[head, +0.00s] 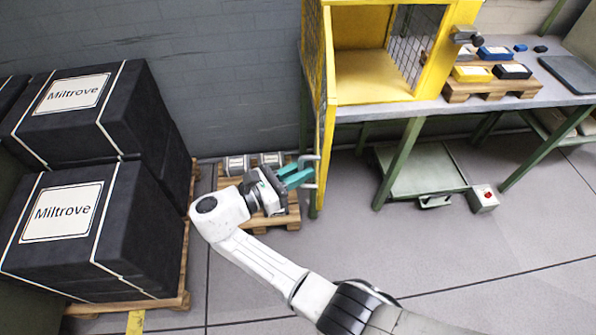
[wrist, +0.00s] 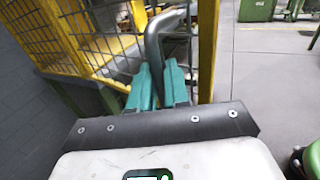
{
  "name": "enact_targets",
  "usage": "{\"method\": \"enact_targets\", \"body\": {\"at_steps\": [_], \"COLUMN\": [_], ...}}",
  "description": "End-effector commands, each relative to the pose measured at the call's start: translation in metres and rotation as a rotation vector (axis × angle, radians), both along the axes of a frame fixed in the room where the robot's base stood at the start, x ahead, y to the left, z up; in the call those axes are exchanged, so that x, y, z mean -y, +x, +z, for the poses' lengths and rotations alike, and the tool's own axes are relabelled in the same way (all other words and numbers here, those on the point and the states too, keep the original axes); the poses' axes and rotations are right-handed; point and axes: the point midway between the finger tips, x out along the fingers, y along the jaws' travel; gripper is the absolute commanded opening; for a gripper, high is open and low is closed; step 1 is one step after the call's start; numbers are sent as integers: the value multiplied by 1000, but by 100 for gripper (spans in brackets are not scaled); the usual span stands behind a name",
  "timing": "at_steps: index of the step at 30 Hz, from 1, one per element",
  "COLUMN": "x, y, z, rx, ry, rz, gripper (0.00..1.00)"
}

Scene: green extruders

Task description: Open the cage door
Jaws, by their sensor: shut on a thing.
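The yellow cage (head: 372,75) stands on a workbench at the top of the head view, its front open to view. Its mesh door (head: 329,110) is swung out on the left side and shows nearly edge-on. The door's grey bent handle (head: 316,172) is low on the door. My gripper (head: 300,176), with teal fingers, is shut on the handle. In the wrist view the handle (wrist: 155,42) rises from between my gripper's fingers (wrist: 160,88), beside the door's yellow frame (wrist: 207,50). The fingers hide the handle's lower part.
Black strapped boxes (head: 85,200) are stacked on a pallet at the left. A low pallet (head: 275,215) with small boxes lies behind my gripper. The workbench (head: 400,108) has green legs. A control box with a red button (head: 485,198) is on the floor.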

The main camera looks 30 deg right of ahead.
Motion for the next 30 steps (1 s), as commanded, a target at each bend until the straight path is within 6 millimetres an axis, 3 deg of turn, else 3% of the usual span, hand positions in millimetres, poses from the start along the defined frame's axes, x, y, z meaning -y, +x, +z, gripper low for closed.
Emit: {"method": "enact_targets", "body": {"at_steps": [1,2,6,19,30], "x": [4,4,3,-4,-62], "y": [4,4,4,2,-4], "z": [3,3,2,0,1], "rx": [5,5,4,3,2], "ry": [7,7,6,3,3], "rz": [0,0,0,5,3], "gripper": [0,18,29,29,29]}}
